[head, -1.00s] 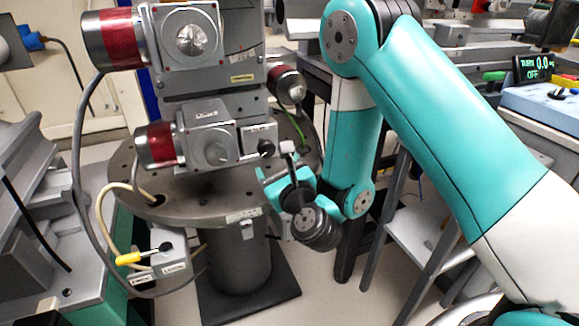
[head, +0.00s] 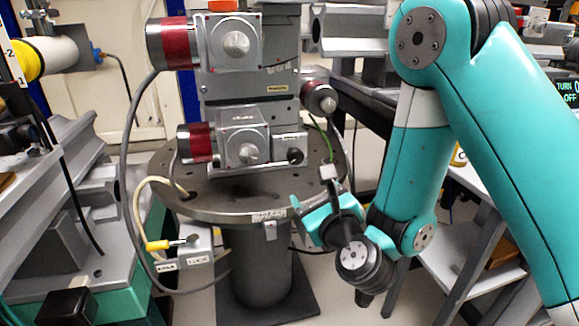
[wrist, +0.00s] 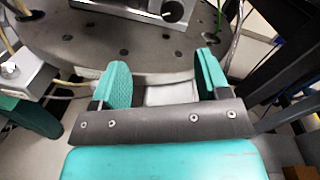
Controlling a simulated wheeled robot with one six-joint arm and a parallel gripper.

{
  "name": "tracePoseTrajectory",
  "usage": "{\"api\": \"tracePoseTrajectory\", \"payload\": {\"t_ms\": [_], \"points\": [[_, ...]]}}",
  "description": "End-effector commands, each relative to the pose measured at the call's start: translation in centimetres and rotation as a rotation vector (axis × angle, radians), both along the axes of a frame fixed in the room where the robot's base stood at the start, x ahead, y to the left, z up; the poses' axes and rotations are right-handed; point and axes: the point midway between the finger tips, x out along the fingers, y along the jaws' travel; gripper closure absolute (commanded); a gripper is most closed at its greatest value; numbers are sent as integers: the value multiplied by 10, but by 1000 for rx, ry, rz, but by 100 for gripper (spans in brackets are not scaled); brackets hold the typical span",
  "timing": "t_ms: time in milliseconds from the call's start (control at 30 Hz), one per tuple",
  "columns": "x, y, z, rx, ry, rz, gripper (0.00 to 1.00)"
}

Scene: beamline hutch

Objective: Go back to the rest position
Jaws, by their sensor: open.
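My gripper (head: 308,212) is at the front right edge of the round grey table in the head view. In the wrist view, its two teal fingers (wrist: 163,77) stand wide apart with nothing between them. The round table's rim (wrist: 60,50) lies beyond the fingertips. I cannot tell how much clearance there is between the fingers and the rim. My arm comes in from the right and bends down at the elbow.
The round table (head: 200,207) carries a motor stage stack (head: 248,85) with red-banded motors. Grey rails (head: 70,190) stand left. A bench with shelves (head: 465,255) is behind my arm.

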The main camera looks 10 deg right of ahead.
Motion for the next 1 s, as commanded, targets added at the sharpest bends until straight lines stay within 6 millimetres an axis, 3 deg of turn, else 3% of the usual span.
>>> {"api": "tracePoseTrajectory", "payload": {"t_ms": [167, 300, 433, 567, 700, 1000], "points": [[-10, 45, 29, -335, -20, 299, 31], [-38, 78, 46, -710, -95, 608, 31], [-74, 88, 55, -1072, -205, 883, 31], [-116, 81, 59, -1412, -336, 1160, 31], [-158, 58, 61, -1700, -476, 1440, 31], [-227, -1, 71, -2001, -713, 1919, 31]]}}
